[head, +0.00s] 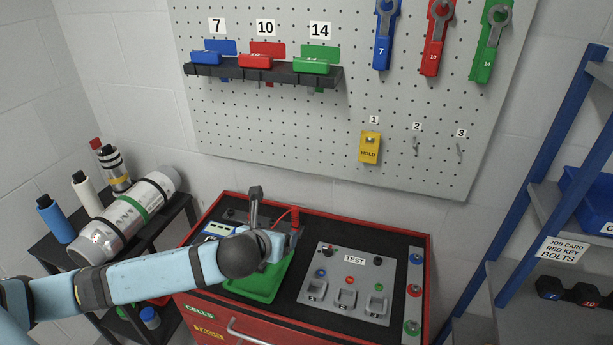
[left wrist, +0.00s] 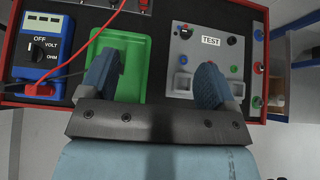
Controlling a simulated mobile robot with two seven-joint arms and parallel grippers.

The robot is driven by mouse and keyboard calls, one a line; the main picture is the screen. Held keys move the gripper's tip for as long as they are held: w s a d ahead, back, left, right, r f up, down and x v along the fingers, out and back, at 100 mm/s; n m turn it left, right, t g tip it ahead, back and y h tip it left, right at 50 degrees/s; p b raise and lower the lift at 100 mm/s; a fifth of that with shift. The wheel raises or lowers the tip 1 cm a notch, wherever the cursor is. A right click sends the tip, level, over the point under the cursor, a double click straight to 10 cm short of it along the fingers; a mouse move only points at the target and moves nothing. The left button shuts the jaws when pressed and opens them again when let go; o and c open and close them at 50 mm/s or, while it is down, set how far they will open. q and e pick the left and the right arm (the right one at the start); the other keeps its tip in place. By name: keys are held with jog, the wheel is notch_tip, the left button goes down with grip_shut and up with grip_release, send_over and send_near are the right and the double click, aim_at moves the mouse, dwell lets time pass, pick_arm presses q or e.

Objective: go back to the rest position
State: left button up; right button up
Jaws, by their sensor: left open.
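My left arm comes in from the left in the head view, and its gripper (head: 275,243) is above the red cabinet top, over the green tray (head: 262,284). In the left wrist view my left gripper (left wrist: 158,82) has its two fingers wide apart with nothing between them. The green tray (left wrist: 128,60) lies under its left finger, and the grey TEST panel (left wrist: 208,45) is by its right finger. A blue multimeter (left wrist: 40,55) with a dial sits left of the tray. My right gripper is in neither view.
The TEST panel (head: 348,284) and a strip of coloured buttons (head: 413,290) sit on the red cabinet (head: 428,270). A dark rack (head: 60,262) with a silver cylinder (head: 125,216) stands left. A pegboard (head: 300,110) with tools is behind. Blue-framed shelving (head: 545,165) stands right.

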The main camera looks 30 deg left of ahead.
pick_arm(q)
jog(key=shift+d, duration=0.1)
jog(key=s+d+f+n+h, duration=0.1)
jog(key=s+d+f+n, duration=0.3)
jog(key=n, duration=0.6)
jog(key=s+d+f+n+h+p, duration=0.1)
jog(key=s+d+f+n+h, duration=0.1)
jog(key=s+d+f+n, duration=0.3)
jog(key=s+d+f+n+h+p, duration=0.1)
jog(key=s+d+f+n, duration=0.3)
jog(key=s+f+n, duration=0.4)
notch_tip(320, 180, down, 2)
jog(key=n+h, duration=0.1)
jog(key=n, duration=0.6)
jog(key=shift+d+f, duration=0.15)
jog(key=shift+d, duration=0.1)
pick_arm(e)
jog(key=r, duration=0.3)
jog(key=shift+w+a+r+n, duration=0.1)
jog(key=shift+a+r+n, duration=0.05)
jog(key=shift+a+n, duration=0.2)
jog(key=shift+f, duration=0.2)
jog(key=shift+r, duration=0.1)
